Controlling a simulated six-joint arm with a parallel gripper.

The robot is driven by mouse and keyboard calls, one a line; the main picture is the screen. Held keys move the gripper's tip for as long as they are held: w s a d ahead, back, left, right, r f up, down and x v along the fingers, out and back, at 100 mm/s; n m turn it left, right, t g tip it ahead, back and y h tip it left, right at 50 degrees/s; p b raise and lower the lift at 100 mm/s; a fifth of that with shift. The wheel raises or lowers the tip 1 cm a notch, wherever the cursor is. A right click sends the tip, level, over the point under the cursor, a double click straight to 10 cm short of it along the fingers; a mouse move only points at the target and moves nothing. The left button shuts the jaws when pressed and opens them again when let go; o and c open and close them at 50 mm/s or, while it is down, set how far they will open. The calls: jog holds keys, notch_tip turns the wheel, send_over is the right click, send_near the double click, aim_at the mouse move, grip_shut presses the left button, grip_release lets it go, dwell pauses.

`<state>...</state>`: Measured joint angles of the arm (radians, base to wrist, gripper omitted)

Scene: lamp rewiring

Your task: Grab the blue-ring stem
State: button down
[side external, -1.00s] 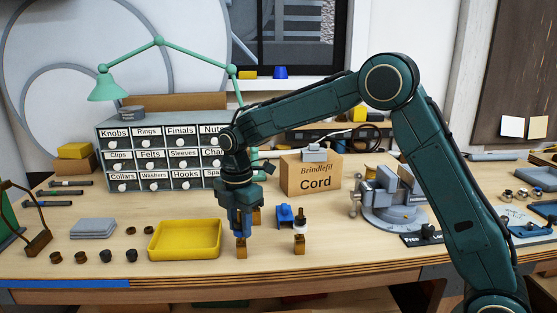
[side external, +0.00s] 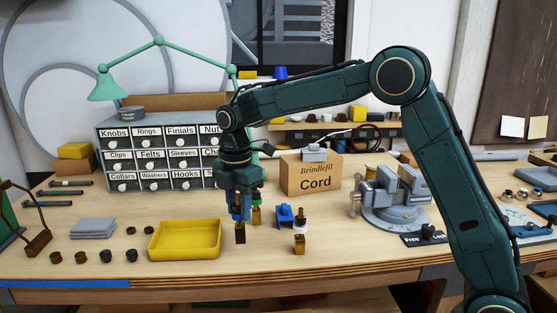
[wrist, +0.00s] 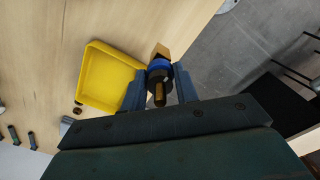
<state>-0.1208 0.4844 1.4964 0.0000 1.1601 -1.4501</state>
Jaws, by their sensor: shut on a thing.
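The blue-ring stem (wrist: 158,67) is between my two blue fingers in the wrist view, with a dark collar, a brass threaded end and a square brass base. My gripper (side external: 240,211) is shut on it and points down. In the side view the stem's dark brass base (side external: 240,236) shows below the fingertips, and the fingers hide the ring. The base appears a little above the bench. A green-ring stem (side external: 256,215) stands just behind and right of the gripper, partly hidden. A white-ring stem (side external: 300,238) stands upright to the right.
A yellow tray (side external: 184,254) lies just left of my gripper, with small dark collars (side external: 106,256) further left. A blue holder (side external: 284,215) stands behind the white-ring stem. A grey vise (side external: 392,205) and a Cord box (side external: 311,176) are to the right and behind.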

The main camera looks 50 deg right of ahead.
notch_tip(320, 180, up, 16)
jog(key=shift+f, duration=0.15)
dwell(0.3)
dwell(0.5)
